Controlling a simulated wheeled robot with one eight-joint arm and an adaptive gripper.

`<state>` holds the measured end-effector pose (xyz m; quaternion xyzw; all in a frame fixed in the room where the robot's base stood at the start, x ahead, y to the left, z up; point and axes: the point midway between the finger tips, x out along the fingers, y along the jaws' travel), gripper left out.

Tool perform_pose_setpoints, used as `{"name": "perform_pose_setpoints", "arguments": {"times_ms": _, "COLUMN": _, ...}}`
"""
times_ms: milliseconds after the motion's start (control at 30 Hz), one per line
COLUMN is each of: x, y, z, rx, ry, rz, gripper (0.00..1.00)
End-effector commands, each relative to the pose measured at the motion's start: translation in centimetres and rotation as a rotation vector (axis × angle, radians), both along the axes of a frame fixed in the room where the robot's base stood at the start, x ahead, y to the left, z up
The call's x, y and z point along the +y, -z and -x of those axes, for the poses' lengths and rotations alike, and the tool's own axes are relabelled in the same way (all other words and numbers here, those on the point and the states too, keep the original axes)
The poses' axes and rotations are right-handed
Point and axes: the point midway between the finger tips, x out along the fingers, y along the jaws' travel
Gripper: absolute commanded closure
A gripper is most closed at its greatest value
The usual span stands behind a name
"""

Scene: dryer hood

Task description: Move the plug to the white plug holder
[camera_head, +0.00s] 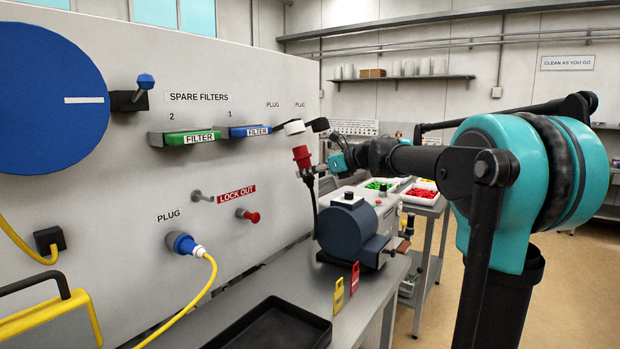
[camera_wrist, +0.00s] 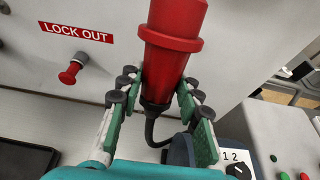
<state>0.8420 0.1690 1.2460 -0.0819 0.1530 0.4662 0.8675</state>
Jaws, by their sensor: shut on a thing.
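The red plug (camera_head: 302,157) is held by my gripper (camera_head: 312,171) in front of the wall panel. In the wrist view the red plug (camera_wrist: 172,40) points up and away, with its dark cable hanging below. Both fingers of my gripper (camera_wrist: 158,92) are closed around the plug's lower body. The white plug holder (camera_head: 293,127) sticks out from the panel just above the plug in the head view, under the PLUG labels. A gap shows between them there; the depth between them is unclear. The holder is not seen in the wrist view.
A dark holder (camera_head: 319,125) is just right of the white one. Green (camera_head: 193,138) and blue (camera_head: 250,131) filters sit to the left. A red lock-out knob (camera_head: 249,215) projects below. A dark blue motor-like machine (camera_head: 347,230) stands on the bench below my gripper.

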Motion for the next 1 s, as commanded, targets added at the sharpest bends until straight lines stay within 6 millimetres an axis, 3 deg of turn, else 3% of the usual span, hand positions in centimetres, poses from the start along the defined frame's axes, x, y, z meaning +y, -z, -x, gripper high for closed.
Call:
{"name": "perform_pose_setpoints", "arguments": {"times_ms": 600, "x": 0.6, "y": -2.7, "z": -0.4, "rx": 0.002, "ry": 0.000, "rz": -0.001, "gripper": 1.00}}
{"name": "perform_pose_setpoints", "arguments": {"times_ms": 1000, "x": 0.6, "y": -2.8, "z": -0.4, "rx": 0.002, "ry": 0.000, "rz": -0.001, "gripper": 1.00}}
